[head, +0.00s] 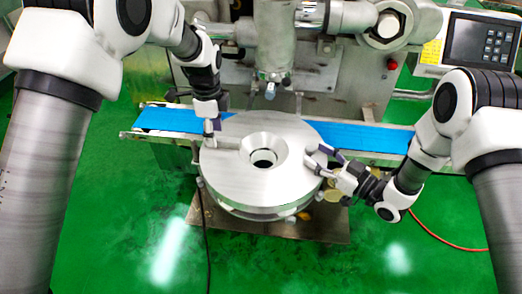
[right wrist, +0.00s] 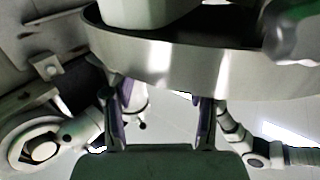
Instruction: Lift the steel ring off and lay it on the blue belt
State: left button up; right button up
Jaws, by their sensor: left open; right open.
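The steel ring (head: 265,188) is a wide, round, flat disc with a raised collar and dark hole at its middle, lying level at the machine's front. In the right wrist view, a curved steel rim (right wrist: 180,65) crosses the top. The blue belt (head: 365,137) runs behind the ring and shows on both sides of it. My left gripper (head: 212,124) points down at the ring's left rear edge. My right gripper (head: 320,159) is open at the ring's right edge; its two fingers also show below the rim in the right wrist view (right wrist: 160,112). I cannot tell whether either gripper touches the ring.
The machine's grey housing (head: 335,85) stands behind the belt, with a nozzle (head: 270,80) hanging above the ring's rear. A control box (head: 480,42) is at the right rear. A brown base plate (head: 325,222) lies below.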

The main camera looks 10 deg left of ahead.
pick_arm(q)
jog(key=shift+s+f, duration=0.1)
jog(key=shift+f, duration=0.9)
pick_arm(e)
jog(key=shift+x, duration=1.5)
pick_arm(q)
jog(key=shift+d, duration=0.1)
grip_shut()
pick_arm(e)
grip_shut()
jog(key=shift+r, duration=0.1)
